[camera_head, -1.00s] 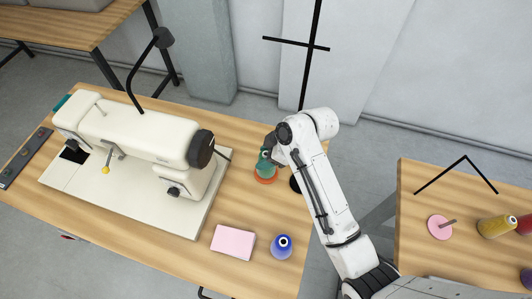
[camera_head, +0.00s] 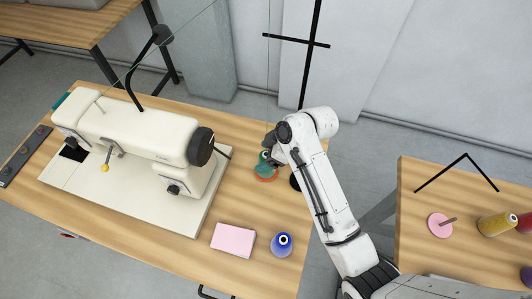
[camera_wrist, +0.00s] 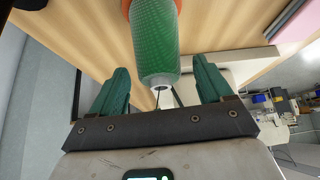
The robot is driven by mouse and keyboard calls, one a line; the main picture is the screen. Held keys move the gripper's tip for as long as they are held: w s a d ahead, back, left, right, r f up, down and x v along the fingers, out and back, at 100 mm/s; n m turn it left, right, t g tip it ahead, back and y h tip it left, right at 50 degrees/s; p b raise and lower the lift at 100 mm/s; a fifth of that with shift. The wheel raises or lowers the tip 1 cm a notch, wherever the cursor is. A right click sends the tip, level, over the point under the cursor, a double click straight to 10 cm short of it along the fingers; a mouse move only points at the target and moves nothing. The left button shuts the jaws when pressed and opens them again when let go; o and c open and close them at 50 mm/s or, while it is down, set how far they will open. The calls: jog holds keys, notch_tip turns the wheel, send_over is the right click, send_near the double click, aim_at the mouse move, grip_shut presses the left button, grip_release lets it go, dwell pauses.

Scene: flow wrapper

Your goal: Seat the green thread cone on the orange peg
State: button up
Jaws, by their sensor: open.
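The green thread cone (camera_head: 264,163) stands upright on the orange base (camera_head: 266,178) of the peg, near the right end of the sewing table. In the wrist view the green cone (camera_wrist: 155,40) lies between my gripper's fingers, with gaps on both sides, and a bit of the orange base (camera_wrist: 126,8) shows behind it. A pale peg tip shows at the cone's narrow end. My gripper (camera_wrist: 160,88) is open around the cone and not touching it. In the head view my gripper (camera_head: 271,150) is at the cone, partly hidden by my arm.
A cream sewing machine (camera_head: 150,135) stands left of the cone. A pink block (camera_head: 233,240) and a blue cone (camera_head: 281,245) lie nearer. A second table at right holds a pink peg base (camera_head: 440,226), a yellow cone (camera_head: 496,226) and a red one.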

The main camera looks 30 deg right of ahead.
jog(key=shift+r, duration=0.1)
jog(key=v, duration=1)
jog(key=shift+r, duration=0.25)
jog(key=shift+s+d, duration=0.1)
jog(key=shift+d, duration=0.05)
